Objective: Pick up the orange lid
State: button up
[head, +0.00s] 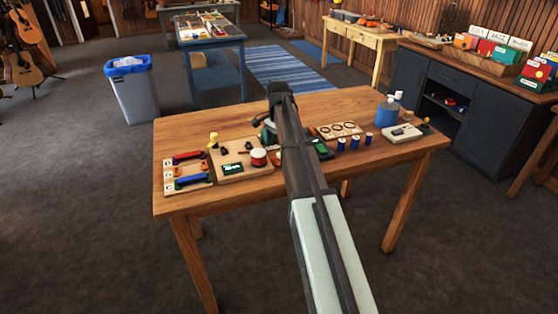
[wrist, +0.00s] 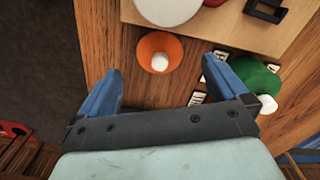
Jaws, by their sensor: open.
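The orange lid (wrist: 148,45) shows in the wrist view as a round orange disc with a pale knob. It lies at the edge of a light wooden board, ahead of my gripper (wrist: 162,68). My gripper's two blue fingers are spread apart, one on each side of the lid's near edge, with nothing held between them. I cannot tell their height above the lid. In the head view my arm reaches over the table and hides most of the gripper; a small orange patch shows beside the arm, but I cannot tell if it is the lid.
A green round thing with a white tip (wrist: 256,75) lies by the right finger. A white round top (wrist: 165,8) is just beyond the lid. The wooden table (head: 225,198) also holds a rack of coloured pieces (head: 187,173), blue cylinders (head: 341,144) and a blue bottle (head: 387,112).

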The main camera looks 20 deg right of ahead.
aim_at(279, 153)
jog(key=shift+d+f, duration=0.15)
jog(key=shift+f, duration=2.2)
jog(key=shift+c, duration=0.4)
jog(key=c, duration=1)
jog(key=shift+r, duration=0.15)
